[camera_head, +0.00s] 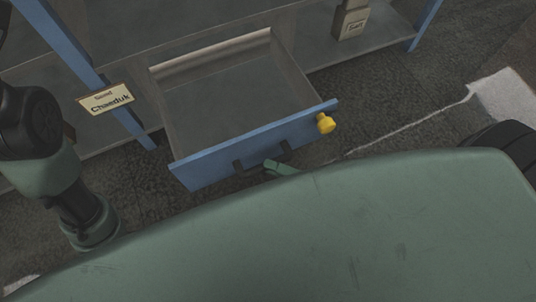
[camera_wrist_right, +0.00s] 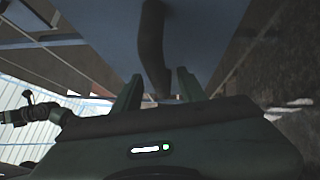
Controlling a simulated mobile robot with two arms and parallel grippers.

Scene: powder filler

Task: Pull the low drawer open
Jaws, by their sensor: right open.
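The low drawer (camera_head: 235,145) is pulled out of the blue-framed shelf unit. Its blue front faces my base, and its grey inside looks empty. A dark bar handle (camera_head: 239,167) is on the drawer front; it also shows in the right wrist view (camera_wrist_right: 153,45). My right gripper (camera_head: 279,167) is at the right part of the handle, mostly hidden behind my green body. In the right wrist view its two fingers (camera_wrist_right: 159,80) are apart, with the handle between them; I cannot tell whether they touch it. My left arm shows at the left, but its gripper does not.
A yellow knob (camera_head: 325,123) sticks out at the drawer front's right end. A labelled container (camera_head: 351,20) stands on the shelf behind. A name sign (camera_head: 106,99) is on the shelf's blue post. Dark floor (camera_head: 400,95) lies free to the drawer's right.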

